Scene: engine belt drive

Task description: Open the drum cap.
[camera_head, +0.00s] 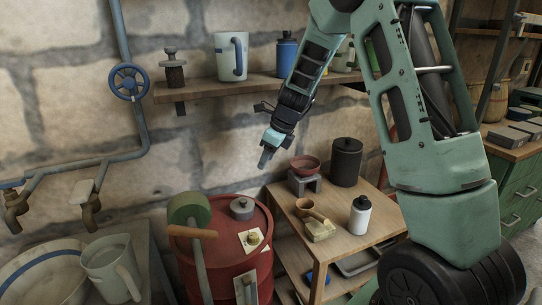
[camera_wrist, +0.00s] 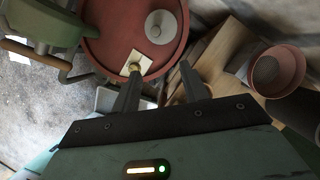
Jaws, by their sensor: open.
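The red drum (camera_head: 222,262) stands left of the wooden table, and its top shows in the wrist view (camera_wrist: 99,39). On its lid are a grey round cap with a knob (camera_head: 242,207) and a small brass cap (camera_head: 253,238) on a cream square plate (camera_head: 245,247). I cannot tell which one is the drum cap. In the wrist view the grey cap (camera_wrist: 160,27) lies beyond the brass cap (camera_wrist: 134,67). My gripper (camera_head: 265,160) is open and empty, held above the drum's right side, apart from both caps. Its fingers (camera_wrist: 160,72) partly cover the view near the brass cap.
A green roller (camera_head: 188,209) with a wooden handle stands at the drum's left. A shelf (camera_head: 200,90) hangs behind my arm.

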